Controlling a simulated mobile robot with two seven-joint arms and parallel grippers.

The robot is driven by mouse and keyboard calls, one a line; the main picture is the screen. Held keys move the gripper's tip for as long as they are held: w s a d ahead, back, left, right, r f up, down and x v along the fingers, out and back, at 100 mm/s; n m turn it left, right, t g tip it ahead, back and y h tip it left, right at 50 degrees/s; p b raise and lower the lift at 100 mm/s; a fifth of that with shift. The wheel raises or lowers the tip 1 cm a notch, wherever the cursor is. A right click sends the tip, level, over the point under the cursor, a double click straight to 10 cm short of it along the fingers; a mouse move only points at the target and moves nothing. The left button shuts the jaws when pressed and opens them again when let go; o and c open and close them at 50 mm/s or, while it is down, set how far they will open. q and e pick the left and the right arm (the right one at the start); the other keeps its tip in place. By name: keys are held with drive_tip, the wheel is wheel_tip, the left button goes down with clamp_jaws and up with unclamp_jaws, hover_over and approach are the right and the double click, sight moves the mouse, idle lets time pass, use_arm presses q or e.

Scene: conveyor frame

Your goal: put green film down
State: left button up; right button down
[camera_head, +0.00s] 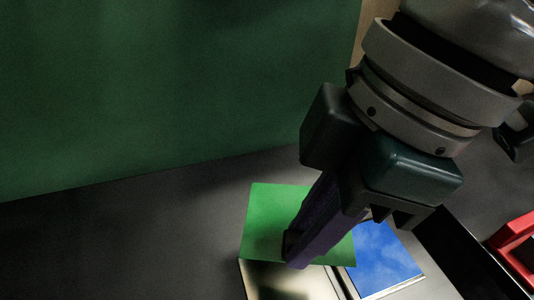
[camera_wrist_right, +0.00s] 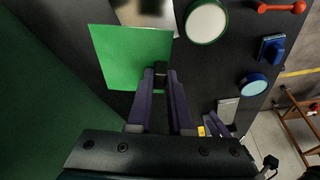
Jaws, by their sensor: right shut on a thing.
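A flat square green film (camera_head: 266,212) is at the lower middle of the head view, and it also shows in the right wrist view (camera_wrist_right: 122,55). My right gripper (camera_head: 298,250) is shut on the film near one edge; its fingertips show in the right wrist view (camera_wrist_right: 160,76). The fingers hide part of the film in the head view. The film looks flat and overlaps a pale panel (camera_head: 285,282) and the edge of a blue panel (camera_head: 385,260). I cannot tell whether it touches them. My left gripper is not in view.
A large green wall (camera_head: 150,90) stands behind a dark surface (camera_head: 110,250). A red item (camera_head: 515,240) is at the right. The right wrist view shows a green-rimmed white disc (camera_wrist_right: 207,22), a blue-topped round item (camera_wrist_right: 253,85), a blue block (camera_wrist_right: 271,48) and an orange-red handle (camera_wrist_right: 281,7).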

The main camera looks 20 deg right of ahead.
wheel_tip(320, 180, down, 11)
drive_tip(key=shift+s+a+b, duration=0.1)
drive_tip(key=shift+b, duration=1.05)
wheel_tip(320, 180, down, 5)
drive_tip(key=shift+r+b, duration=0.1)
drive_tip(key=shift+b, duration=0.55)
drive_tip(key=c, duration=0.8)
unclamp_jaws()
drive_tip(key=shift+c, duration=0.2)
